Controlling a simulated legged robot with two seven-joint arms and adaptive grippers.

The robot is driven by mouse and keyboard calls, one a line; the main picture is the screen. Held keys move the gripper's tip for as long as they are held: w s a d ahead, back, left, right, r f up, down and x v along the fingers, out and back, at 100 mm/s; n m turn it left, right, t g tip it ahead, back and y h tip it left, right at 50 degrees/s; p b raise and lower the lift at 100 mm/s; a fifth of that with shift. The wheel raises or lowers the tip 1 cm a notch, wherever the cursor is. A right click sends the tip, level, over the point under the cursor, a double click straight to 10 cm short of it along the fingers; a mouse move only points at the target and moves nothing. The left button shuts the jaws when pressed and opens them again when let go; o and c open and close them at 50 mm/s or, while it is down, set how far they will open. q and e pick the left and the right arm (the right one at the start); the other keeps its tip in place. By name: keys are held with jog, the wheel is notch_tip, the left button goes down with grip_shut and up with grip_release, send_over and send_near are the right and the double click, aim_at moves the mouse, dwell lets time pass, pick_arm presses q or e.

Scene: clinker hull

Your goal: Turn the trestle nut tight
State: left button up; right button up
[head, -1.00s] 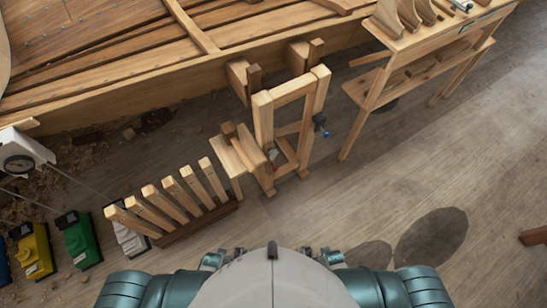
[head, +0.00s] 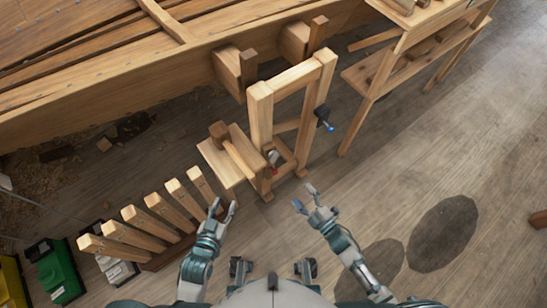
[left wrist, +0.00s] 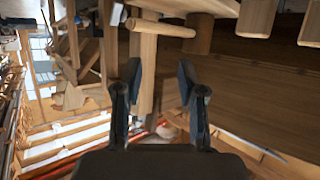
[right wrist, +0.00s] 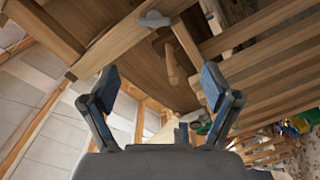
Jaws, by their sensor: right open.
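The wooden trestle (head: 260,105) stands upright beside the hull. A dark fitting with a blue tip (head: 324,117) sticks out from its right post; I cannot make out the nut's shape there. In the right wrist view a grey, wing-shaped piece (right wrist: 153,19) sits on a wooden bar, ahead of the fingers; it may be the nut. My right gripper (head: 303,196) is open and empty, in front of the trestle and below the fitting in the picture. It also shows in the right wrist view (right wrist: 158,80). My left gripper (head: 223,205) is open and empty, near the slats.
A wooden mallet (head: 232,145) lies on a small bench (head: 215,165) left of the trestle. A row of upright slats (head: 150,225) stands at the left. The hull (head: 110,100) fills the back; a shelved workbench (head: 375,80) stands at the right.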

jog(key=w, duration=0.2)
jog(key=b, duration=0.3)
send_near(275, 160)
jog(key=x, duration=0.8)
jog(key=shift+s+a+f, duration=0.1)
jog(key=shift+a+f, duration=0.1)
jog(key=shift+a, duration=0.05)
jog(key=shift+w+d+r, duration=0.1)
jog(key=shift+w+d, duration=0.5)
jog(key=shift+w, duration=0.35)
jog(key=shift+a, duration=0.55)
jog(key=shift+c, duration=0.9)
jog(key=shift+a+r, duration=0.1)
jog(key=shift+a, duration=0.35)
jog(key=c, duration=0.7)
jog(key=shift+d+r, duration=0.1)
jog(key=shift+d, duration=0.4)
jog(key=shift+c, duration=1.2)
jog(key=shift+d, duration=0.2)
pick_arm(q)
jog(key=w+d+r+t+h, duration=0.1)
jog(key=w+d+r+t, duration=0.1)
jog(key=d+r+t, duration=0.2)
notch_tip(275, 160, up, 5)
jog(key=t, duration=0.3)
jog(key=shift+h, duration=0.4)
pick_arm(e)
jog(key=shift+a, duration=0.1)
